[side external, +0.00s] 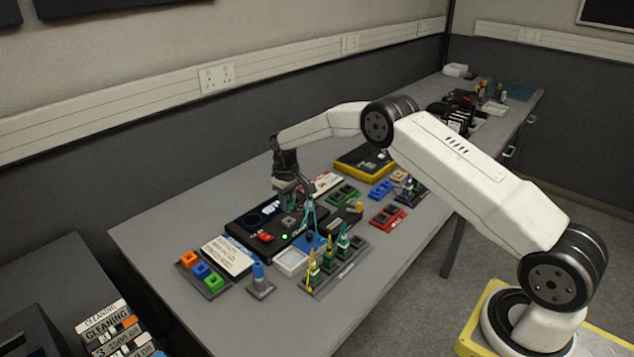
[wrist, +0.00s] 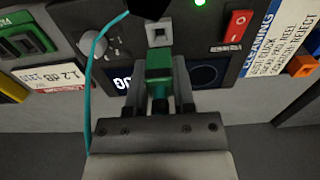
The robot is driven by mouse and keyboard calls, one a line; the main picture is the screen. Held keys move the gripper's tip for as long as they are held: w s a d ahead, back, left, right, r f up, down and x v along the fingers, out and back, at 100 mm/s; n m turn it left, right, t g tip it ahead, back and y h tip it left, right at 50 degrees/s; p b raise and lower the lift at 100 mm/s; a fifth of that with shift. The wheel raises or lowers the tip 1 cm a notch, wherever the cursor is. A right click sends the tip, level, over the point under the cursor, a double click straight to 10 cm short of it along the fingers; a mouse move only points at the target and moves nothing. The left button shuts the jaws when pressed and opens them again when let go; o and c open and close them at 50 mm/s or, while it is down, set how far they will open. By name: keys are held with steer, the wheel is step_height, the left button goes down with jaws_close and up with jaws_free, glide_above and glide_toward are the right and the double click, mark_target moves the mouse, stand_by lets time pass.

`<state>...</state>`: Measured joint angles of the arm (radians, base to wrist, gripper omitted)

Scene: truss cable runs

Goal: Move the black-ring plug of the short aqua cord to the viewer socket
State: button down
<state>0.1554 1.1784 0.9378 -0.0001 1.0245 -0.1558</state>
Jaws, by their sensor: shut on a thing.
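My gripper (wrist: 159,76) is shut on a green plug (wrist: 158,62); a dark part of the plug shows between the fingers, but I cannot tell whether it is the black ring. An aqua cord (wrist: 90,95) loops along the left of the wrist view. In the side view the aqua cord (side external: 309,205) hangs beside my gripper (side external: 288,192). A grey square socket (wrist: 158,34) on the black viewer unit (side external: 245,217) lies just beyond the plug's tip in the wrist view. The plug looks apart from it, though the gap is hard to judge.
The unit has a lit green lamp (side external: 284,237), a red switch (wrist: 236,23) and a round knob (wrist: 94,44). Upright plugs with yellow and green bodies (side external: 328,257) stand in a grey holder in front. A blue post (side external: 259,275) stands nearby.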

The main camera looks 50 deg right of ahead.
mark_target(288, 211)
steer(key=shift+f, duration=1.25)
steer(key=shift+f, duration=0.85)
stand_by(2.2)
steer(key=shift+c, duration=1.9)
jaws_free()
steer(key=shift+r, duration=0.2)
steer(key=shift+r, duration=2.3)
steer(key=shift+r, duration=0.1)
steer(key=shift+r, duration=1.9)
steer(key=shift+s, duration=0.1)
